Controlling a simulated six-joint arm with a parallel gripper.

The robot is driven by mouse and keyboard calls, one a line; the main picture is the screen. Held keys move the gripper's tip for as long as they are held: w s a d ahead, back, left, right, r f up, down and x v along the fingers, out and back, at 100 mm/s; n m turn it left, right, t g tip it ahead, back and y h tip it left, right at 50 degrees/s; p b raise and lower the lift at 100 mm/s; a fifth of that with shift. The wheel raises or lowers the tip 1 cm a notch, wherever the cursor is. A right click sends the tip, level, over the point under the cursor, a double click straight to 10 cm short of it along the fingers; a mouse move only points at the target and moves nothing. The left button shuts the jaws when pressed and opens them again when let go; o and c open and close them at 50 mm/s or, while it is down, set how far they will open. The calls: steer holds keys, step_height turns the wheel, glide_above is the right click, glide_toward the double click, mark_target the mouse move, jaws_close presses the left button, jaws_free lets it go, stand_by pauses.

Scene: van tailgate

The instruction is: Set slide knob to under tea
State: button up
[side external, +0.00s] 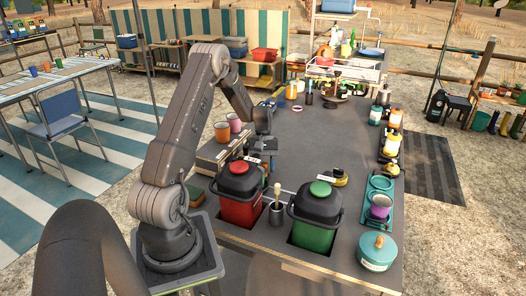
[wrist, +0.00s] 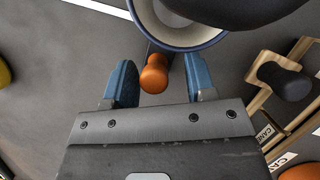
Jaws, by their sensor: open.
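My gripper (wrist: 161,80) is open, its two blue finger pads apart. In the side view my gripper (side external: 264,146) is low over the dark table, just right of the wooden box (side external: 208,163). In the wrist view an orange rounded tip (wrist: 154,76) on a dark stem shows between the pads, with a gap on each side. A dark rounded knob (wrist: 288,84) shows on a light wooden piece (wrist: 259,98) at the right, near cards (wrist: 266,133) partly reading "CAN". I cannot tell which is the slide knob. No tea label is readable.
A blue-rimmed vessel (wrist: 178,38) lies just ahead of the fingers, partly covered by a dark shape. An orange cup (side external: 221,133) and a pink cup (side external: 234,122) stand left of my gripper. Red (side external: 240,210) and green (side external: 313,238) bins stand in front.

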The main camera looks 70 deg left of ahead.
steer(key=v, duration=1.3)
steer(key=shift+r, duration=0.1)
steer(key=d+r+m+t+y, duration=0.1)
steer(key=d+r+m+y, duration=0.15)
steer(key=d+r, duration=0.55)
steer(key=d+r+m+t+y, duration=0.1)
steer(key=d+r+m, duration=0.3)
steer(key=d, duration=0.9)
steer(key=s+d+r+m+t, duration=0.1)
steer(key=s+d+m+t, duration=0.4)
steer(key=s+d, duration=0.8)
steer(key=d+m, duration=0.2)
steer(key=m, duration=0.1)
steer(key=shift+s+d+y, duration=0.2)
steer(key=shift+d+y, duration=0.05)
steer(key=shift+y, duration=0.1)
